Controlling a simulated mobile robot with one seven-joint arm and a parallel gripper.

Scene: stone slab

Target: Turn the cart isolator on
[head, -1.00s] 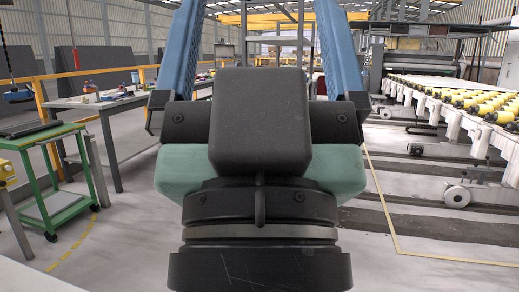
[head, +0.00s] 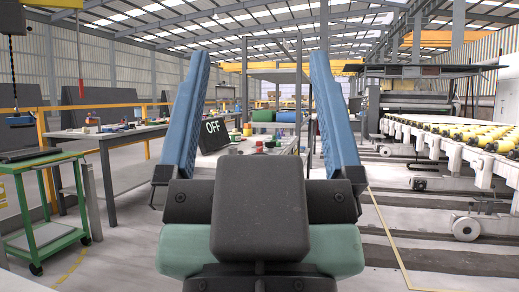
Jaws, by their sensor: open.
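My gripper (head: 261,58) fills the middle of the head view, its two blue fingers spread wide apart and empty. Between the fingers, farther off, a dark tilted panel with the white word OFF (head: 213,127) stands on a cluttered bench. Small red, yellow and green items (head: 262,146) sit to the right of that panel. I cannot tell which part is the cart isolator or its handle. My gripper's dark body hides what lies lower in the middle.
A green cart (head: 45,240) stands at the left, with a long workbench (head: 110,136) behind it. A roller conveyor (head: 455,140) with yellow rollers runs along the right.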

